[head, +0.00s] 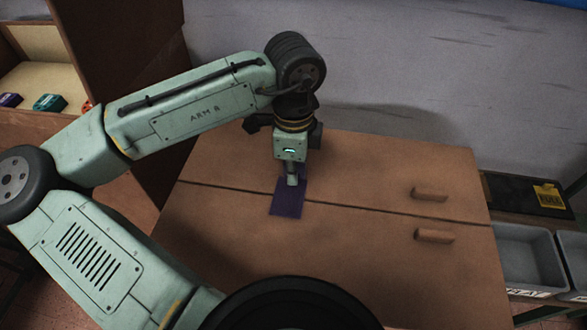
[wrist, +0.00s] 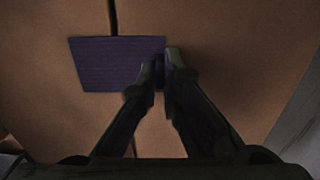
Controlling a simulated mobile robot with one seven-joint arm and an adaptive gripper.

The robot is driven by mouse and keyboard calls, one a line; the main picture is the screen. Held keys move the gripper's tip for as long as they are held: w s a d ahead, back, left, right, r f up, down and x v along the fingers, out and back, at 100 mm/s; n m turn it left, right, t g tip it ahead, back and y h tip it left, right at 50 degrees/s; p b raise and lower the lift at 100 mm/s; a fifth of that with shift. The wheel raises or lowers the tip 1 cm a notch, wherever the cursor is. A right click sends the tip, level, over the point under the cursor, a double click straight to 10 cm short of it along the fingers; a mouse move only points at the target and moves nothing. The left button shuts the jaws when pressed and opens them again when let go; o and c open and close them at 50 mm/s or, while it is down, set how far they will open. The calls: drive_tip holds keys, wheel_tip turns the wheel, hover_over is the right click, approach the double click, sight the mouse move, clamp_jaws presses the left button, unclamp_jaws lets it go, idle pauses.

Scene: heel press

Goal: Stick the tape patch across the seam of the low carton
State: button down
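The purple tape patch (head: 287,204) lies flat on top of the brown low carton (head: 370,265), across its dark seam (head: 380,209). In the wrist view the patch (wrist: 112,64) covers part of the seam, with the seam showing above and below it. My gripper (head: 292,182) points down over the far part of the patch in the head view. In the wrist view its fingertips (wrist: 162,68) are close together at the patch's right end and look shut. The fingers hide that end. Whether they touch the patch is hard to tell.
Two short brown cylinders (head: 429,194) (head: 434,236) lie on the carton's right part, one on each side of the seam. Grey bins (head: 528,262) and a dark tray with a yellow tag (head: 549,196) are at the right. A wooden shelf (head: 40,75) stands at the left.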

drive_tip(key=c, duration=1.7)
unclamp_jaws()
drive_tip(key=shift+o, duration=0.6)
drive_tip(key=o, duration=0.4)
wheel_tip(320, 180, up, 7)
drive_tip(key=p, duration=0.7)
